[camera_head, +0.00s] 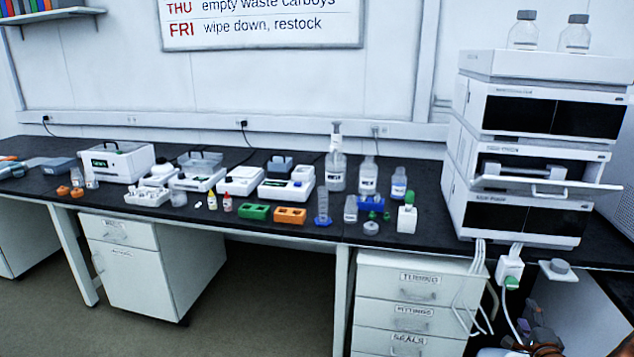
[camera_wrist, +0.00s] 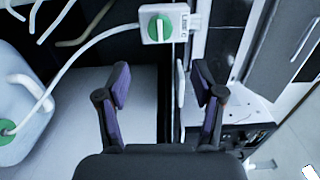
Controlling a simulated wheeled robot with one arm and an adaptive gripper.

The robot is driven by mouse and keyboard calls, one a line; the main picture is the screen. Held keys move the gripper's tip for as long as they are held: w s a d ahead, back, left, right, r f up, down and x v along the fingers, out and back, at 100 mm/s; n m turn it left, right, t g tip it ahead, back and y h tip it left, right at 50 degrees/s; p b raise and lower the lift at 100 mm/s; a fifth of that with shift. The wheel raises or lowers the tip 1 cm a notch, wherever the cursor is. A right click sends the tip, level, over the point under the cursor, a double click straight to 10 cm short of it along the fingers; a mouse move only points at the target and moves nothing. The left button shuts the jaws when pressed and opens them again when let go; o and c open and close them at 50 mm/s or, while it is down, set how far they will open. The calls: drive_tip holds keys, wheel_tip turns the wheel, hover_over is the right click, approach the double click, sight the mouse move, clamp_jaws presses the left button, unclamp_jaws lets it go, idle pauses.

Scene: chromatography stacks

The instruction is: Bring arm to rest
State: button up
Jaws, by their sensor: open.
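My gripper (camera_wrist: 160,92) shows in the wrist view with its two purple-padded fingers spread apart. It is open, and nothing is held between the fingers. Beyond the fingertips is a white valve box with a green knob (camera_wrist: 159,28) and a white tube running from it to the left. The same kind of green-knobbed box (camera_head: 510,268) hangs below the bench edge at right in the head view. In the head view the gripper is not clearly seen; only a dark and orange part shows at the lower right corner.
The chromatography stack (camera_head: 470,205) stands on the right of the black bench (camera_head: 420,253), with its middle tray (camera_head: 547,185) pulled out. Bottles, racks and small instruments crowd the bench. A drawer cabinet (camera_head: 408,298) stands below. A white jug (camera_wrist: 25,100) is at left in the wrist view. The floor (camera_head: 260,300) at left is clear.

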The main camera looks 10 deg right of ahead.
drive_tip(key=w+a+r+n+g+y, duration=0.3)
drive_tip(key=w+a+n+g, duration=0.25)
drive_tip(key=a, duration=0.65)
drive_tip(key=s+a+r+n+g, duration=0.2)
drive_tip(key=s+a+n, duration=0.1)
drive_tip(key=a, duration=0.3)
drive_tip(key=s+a+r+n+g, duration=0.2)
drive_tip(key=s+a+n, duration=0.1)
drive_tip(key=a, duration=0.4)
drive_tip(key=s+a+r+n+g+y, duration=0.1)
drive_tip(key=s+a+r+n+g, duration=0.25)
drive_tip(key=s+a, duration=0.7)
drive_tip(key=s+a+r+n+g+y, duration=0.1)
drive_tip(key=s+a+r+n+g, duration=0.25)
drive_tip(key=s, duration=1.15)
drive_tip(key=s+a+r+n+g+y, duration=0.1)
drive_tip(key=s+a+r+n+g, duration=0.2)
drive_tip(key=s+a, duration=0.8)
drive_tip(key=s+d+p+v, duration=0.1)
drive_tip(key=s+p+v, duration=0.1)
drive_tip(key=p+v, duration=1)
drive_tip(key=shift+s+d+r+t+p, duration=0.2)
drive_tip(key=shift+s+r+t+p, duration=0.15)
drive_tip(key=shift+r+p, duration=0.2)
drive_tip(key=shift+f+n, duration=0.1)
drive_tip(key=shift+n, duration=0.15)
